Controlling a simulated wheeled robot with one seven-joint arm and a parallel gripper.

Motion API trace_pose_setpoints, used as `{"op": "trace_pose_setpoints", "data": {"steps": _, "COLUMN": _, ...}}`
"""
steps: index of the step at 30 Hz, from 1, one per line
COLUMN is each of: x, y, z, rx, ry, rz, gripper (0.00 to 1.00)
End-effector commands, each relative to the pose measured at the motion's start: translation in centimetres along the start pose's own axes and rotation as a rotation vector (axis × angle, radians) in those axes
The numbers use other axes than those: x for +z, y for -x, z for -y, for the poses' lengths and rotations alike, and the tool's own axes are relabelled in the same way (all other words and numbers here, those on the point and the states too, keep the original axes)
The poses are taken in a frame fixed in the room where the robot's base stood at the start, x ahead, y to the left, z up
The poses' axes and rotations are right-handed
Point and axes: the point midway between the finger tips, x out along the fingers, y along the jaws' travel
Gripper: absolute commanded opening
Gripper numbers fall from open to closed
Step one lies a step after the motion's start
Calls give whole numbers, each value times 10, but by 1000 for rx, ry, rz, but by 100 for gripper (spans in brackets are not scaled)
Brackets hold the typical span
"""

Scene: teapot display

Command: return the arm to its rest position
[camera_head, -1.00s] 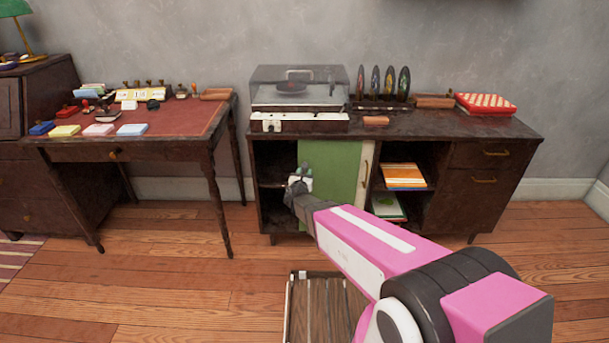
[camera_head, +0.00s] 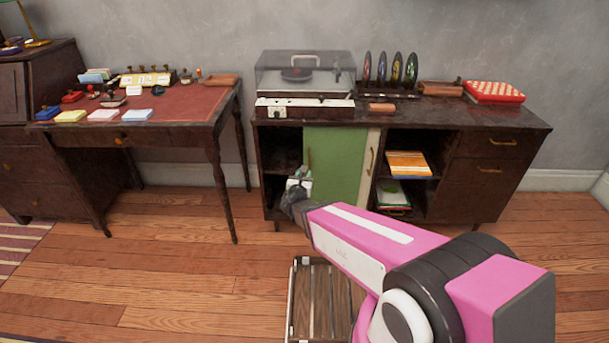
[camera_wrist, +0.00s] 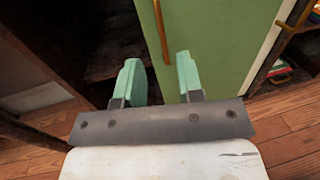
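My arm's pink and white link reaches from the lower right in the head view, and my gripper (camera_head: 299,183) is in front of the low dark cabinet (camera_head: 480,150), near the left edge of its green sliding door (camera_head: 333,165). In the wrist view the two pale green fingers of my gripper (camera_wrist: 159,80) stand apart with nothing between them. The green door (camera_wrist: 218,45) fills the upper right there, with a brass handle (camera_wrist: 160,30) at its left edge. The dark open compartment (camera_wrist: 100,40) lies left of the door. The fingers appear apart from the handle.
A slatted crate (camera_head: 290,300) stands on the floor below my arm. A record player (camera_head: 305,75) sits on the cabinet, and books (camera_head: 408,164) lie in the right open compartment. A desk (camera_head: 180,105) stands at left. Wooden floor between desk and cabinet is clear.

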Motion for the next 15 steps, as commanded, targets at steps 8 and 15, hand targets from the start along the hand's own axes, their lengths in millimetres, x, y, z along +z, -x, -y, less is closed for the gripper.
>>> {"op": "trace_pose_setpoints", "data": {"steps": 8, "x": 0, "y": 0, "z": 0, "rx": -1, "ry": -1, "rz": 0, "gripper": 34}}
{"op": "trace_pose_setpoints", "data": {"steps": 15, "x": 7, "y": -9, "z": 38, "rx": -129, "ry": -156, "rz": -37, "gripper": 34}}
